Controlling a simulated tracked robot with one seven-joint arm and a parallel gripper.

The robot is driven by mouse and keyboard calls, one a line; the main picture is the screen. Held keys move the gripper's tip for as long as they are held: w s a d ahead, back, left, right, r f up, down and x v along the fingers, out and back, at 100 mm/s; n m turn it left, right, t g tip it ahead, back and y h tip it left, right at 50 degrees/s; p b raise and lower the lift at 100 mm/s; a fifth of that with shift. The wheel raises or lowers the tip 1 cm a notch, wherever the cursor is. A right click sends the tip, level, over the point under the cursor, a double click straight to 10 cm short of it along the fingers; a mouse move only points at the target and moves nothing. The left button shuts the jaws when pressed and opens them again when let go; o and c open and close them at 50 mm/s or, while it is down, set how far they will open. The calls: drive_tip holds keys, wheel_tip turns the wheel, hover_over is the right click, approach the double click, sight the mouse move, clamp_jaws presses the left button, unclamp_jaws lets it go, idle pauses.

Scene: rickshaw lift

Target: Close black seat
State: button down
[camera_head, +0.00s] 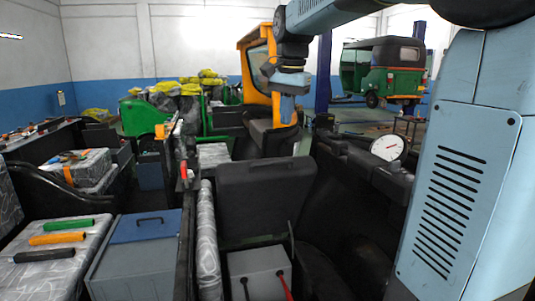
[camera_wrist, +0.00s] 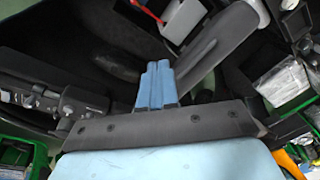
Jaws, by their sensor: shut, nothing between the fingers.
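The black seat (camera_head: 266,196) stands raised, close to upright, behind an open compartment with a grey box (camera_head: 259,270) in the head view. Red and black cables come from the grey box. My gripper (camera_head: 287,112) hangs above and beyond the seat, apart from it. In the wrist view the blue fingers of my gripper (camera_wrist: 156,68) are together with nothing between them. A pale box (camera_wrist: 184,22) and a red cable (camera_wrist: 147,11) show past them. I cannot clearly tell the seat from other dark parts there.
A patterned roll (camera_head: 207,245) stands left of the compartment. A round white gauge (camera_head: 387,147) sits on the dark dashboard at right. A blue-lidded box (camera_head: 137,250) and coloured tubes (camera_head: 62,224) are at left. An orange cab frame (camera_head: 254,48) rises behind my gripper.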

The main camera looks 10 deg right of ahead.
drive_tip(key=w+m+g, duration=0.2)
drive_tip(key=w+m, duration=0.3)
drive_tip(key=w, duration=0.8)
drive_tip(key=m+g, duration=0.3)
drive_tip(key=m, duration=0.1)
approach(262, 158)
drive_tip(key=s+f, duration=0.2)
drive_tip(key=f, duration=0.1)
drive_tip(key=s+f, duration=0.1)
drive_tip(key=f, duration=0.1)
drive_tip(key=shift+a+f, duration=0.1)
drive_tip(key=s, duration=0.3)
drive_tip(key=shift+f, duration=0.3)
drive_tip(key=shift+s+f, duration=0.2)
drive_tip(key=shift+s, duration=0.25)
